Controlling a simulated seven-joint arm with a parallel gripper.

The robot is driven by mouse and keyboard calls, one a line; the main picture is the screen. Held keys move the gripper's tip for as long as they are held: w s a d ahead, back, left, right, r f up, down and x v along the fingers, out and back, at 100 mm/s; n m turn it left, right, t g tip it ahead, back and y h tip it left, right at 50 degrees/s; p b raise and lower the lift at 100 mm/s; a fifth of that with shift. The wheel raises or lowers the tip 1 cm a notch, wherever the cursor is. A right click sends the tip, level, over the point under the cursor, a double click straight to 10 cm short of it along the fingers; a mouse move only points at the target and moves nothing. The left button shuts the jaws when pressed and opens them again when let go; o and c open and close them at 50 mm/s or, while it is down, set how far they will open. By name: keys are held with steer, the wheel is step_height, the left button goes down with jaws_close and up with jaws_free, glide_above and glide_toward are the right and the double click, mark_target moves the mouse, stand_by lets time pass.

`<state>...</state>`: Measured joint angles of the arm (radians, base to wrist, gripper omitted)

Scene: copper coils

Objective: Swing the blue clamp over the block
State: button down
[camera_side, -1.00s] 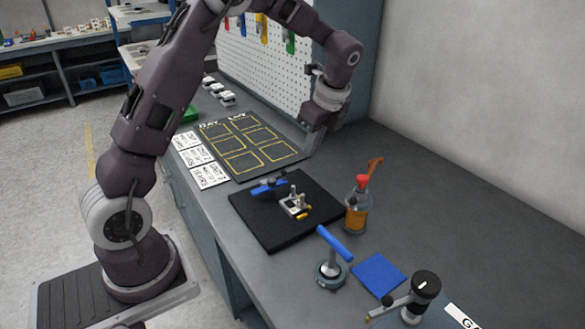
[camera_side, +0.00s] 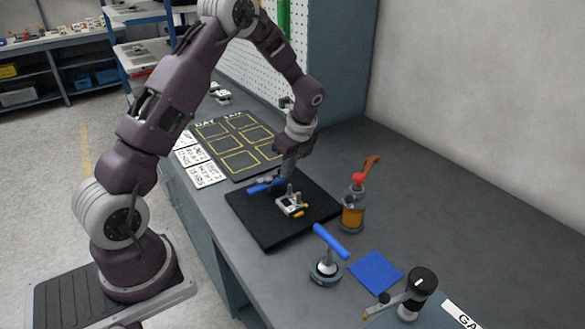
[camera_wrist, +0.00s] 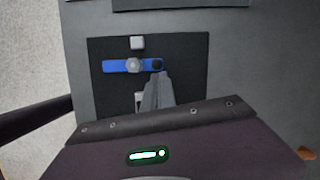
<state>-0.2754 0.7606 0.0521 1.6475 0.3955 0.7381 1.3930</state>
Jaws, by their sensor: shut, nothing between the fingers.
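The blue clamp (camera_side: 266,186) is a flat bar with a grey pivot, lying on the black base plate (camera_side: 265,228). In the wrist view the blue clamp (camera_wrist: 118,66) lies across the picture, its right end dark. The metal block (camera_side: 291,205) with upright pins and a yellow tip stands on the plate in front of the clamp; the clamp is beside it, not over it. My gripper (camera_side: 287,176) is shut and empty, just above the plate near the clamp's right end. In the wrist view my gripper (camera_wrist: 158,78) partly hides the block.
An orange bottle with a red top (camera_side: 354,208) stands right of the plate. A marked board (camera_side: 235,145) lies behind. The right bench is clear.

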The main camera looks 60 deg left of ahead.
steer(key=shift+w+a+n+g, duration=0.15)
steer(key=shift+a+n+g, duration=0.15)
steer(key=shift+n, duration=0.4)
steer(key=n, duration=0.1)
steer(key=a+n, duration=0.1)
steer(key=shift+w+a+n+g+h, duration=0.2)
steer(key=shift+w+n+g+h, duration=0.1)
steer(key=shift+n, duration=0.1)
steer(key=n, duration=0.2)
steer(key=a+n, duration=0.1)
steer(key=a+n+g+h, duration=0.1)
steer(key=n, duration=0.1)
steer(key=shift+s+a+n, duration=0.15)
steer(key=shift+a+n, duration=0.1)
steer(key=shift+n, duration=0.05)
steer(key=a+n, duration=0.1)
steer(key=n, duration=0.1)
steer(key=s+a+n+h, duration=0.1)
steer(key=n, duration=0.1)
steer(key=shift+g, duration=0.3)
steer(key=shift+s+a+n+h, duration=0.2)
steer(key=shift+s+n+h, duration=0.05)
steer(key=shift+n, duration=0.5)
steer(key=shift+s+a+n+h, duration=0.2)
steer(key=shift+n+h, duration=0.1)
steer(key=shift+n, duration=0.5)
steer(key=shift+s+a+n+h, duration=0.15)
steer(key=shift+s+n+h, duration=0.1)
steer(key=shift+n, duration=0.5)
steer(key=shift+s, duration=0.1)
